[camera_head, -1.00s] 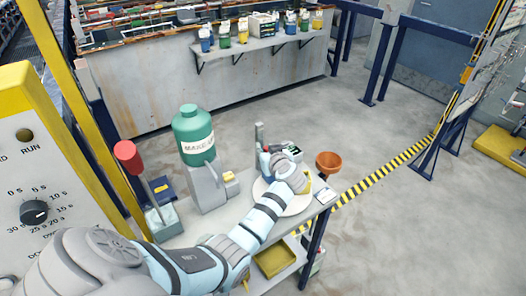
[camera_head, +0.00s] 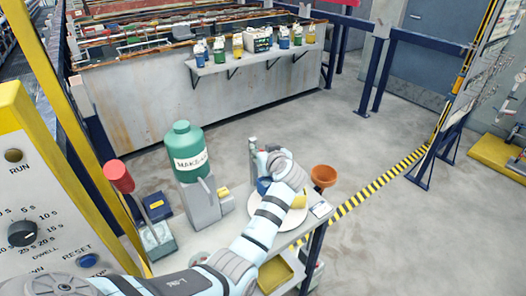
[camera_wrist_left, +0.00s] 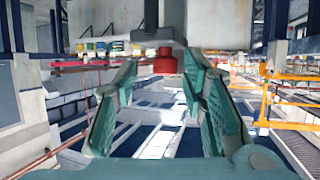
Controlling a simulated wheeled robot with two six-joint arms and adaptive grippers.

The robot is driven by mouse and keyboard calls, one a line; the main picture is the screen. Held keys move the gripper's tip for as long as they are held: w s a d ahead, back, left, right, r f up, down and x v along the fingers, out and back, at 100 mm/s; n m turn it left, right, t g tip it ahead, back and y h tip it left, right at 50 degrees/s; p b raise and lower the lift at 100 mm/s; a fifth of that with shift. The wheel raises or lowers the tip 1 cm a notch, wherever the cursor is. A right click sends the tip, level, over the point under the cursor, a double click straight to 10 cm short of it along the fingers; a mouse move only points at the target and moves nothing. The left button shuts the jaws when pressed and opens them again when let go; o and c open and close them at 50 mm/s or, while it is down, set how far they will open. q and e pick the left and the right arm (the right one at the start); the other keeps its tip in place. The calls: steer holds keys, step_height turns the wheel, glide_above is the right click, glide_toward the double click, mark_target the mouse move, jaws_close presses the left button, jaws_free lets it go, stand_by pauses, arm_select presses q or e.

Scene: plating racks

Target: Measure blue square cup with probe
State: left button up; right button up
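In the head view my left arm reaches over a round white plate (camera_head: 290,219) on the small grey table. A blue item (camera_head: 263,186) shows beside my wrist; I cannot tell whether it is the blue square cup. A yellow block-like item (camera_head: 299,201) is on the plate's right side. A grey upright post (camera_head: 253,152) stands behind. The left gripper's fingers are hidden by the arm there. In the left wrist view my left gripper (camera_wrist_left: 157,112) has its two teal fingers apart with nothing between them. A red cylindrical knob (camera_wrist_left: 166,62) under a grey body lies beyond them. No probe is clearly identifiable.
A green bottle (camera_head: 188,150) on a grey stand, a red-topped lever (camera_head: 119,176) and an orange bowl (camera_head: 324,176) surround the plate. A yellow tray (camera_head: 273,275) is below. Colored containers (camera_head: 284,38) line the far wall shelf. Open floor lies behind the table.

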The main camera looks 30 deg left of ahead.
arm_select(q)
steer(key=shift+a, duration=0.1)
steer(key=shift+s+a, duration=0.15)
steer(key=shift+s, duration=0.05)
steer(key=v, duration=0.7)
steer(key=shift+s+d, duration=0.15)
steer(key=shift+d, duration=0.05)
steer(key=shift+a, duration=0.1)
